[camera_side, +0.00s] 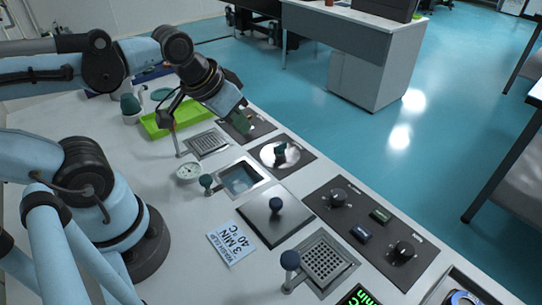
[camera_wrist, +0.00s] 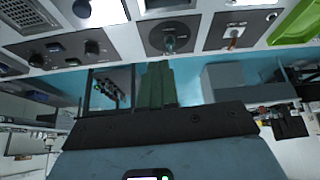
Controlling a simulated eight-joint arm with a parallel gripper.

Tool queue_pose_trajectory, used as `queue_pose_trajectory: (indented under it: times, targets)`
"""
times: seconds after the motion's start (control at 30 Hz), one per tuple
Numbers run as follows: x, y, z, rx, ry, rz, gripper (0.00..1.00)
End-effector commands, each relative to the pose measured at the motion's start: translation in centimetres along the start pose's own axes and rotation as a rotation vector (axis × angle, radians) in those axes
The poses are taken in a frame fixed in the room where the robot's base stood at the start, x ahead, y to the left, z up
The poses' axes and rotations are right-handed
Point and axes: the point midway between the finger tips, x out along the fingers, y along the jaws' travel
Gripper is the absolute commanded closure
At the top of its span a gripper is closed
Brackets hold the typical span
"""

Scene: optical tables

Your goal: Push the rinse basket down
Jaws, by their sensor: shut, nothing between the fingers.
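Two perforated metal baskets sit in the bench in the side view: one (camera_side: 328,262) at the front with a blue-knobbed handle (camera_side: 290,262), and one (camera_side: 208,143) at the back with an upright handle (camera_side: 178,140). I cannot tell which is the rinse basket. A square basin (camera_side: 242,179) with liquid lies between them, with a dark green knob (camera_side: 206,182) at its left. My gripper (camera_side: 243,124), with green fingers, is shut and empty above the back right edge of the bench. Its fingers (camera_wrist: 157,85) also show in the wrist view, clear of both baskets.
A dark control panel (camera_side: 362,230) is at the right. A green tray (camera_side: 175,122) lies behind. A label card (camera_side: 232,243) lies on the white top.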

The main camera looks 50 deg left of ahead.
Motion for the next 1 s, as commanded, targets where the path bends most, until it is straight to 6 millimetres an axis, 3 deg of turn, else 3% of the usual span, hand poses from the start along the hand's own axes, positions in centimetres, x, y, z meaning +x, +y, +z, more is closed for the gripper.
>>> queue_pose_trajectory:
  times: [0.13, 1.0]
  targets:
    - [1.4, 0.9, -1.5, 0.072, 0.116, 0.023, 1.0]
    - [1.5, -1.9, -0.2, -0.972, -0.329, -0.208, 1.0]
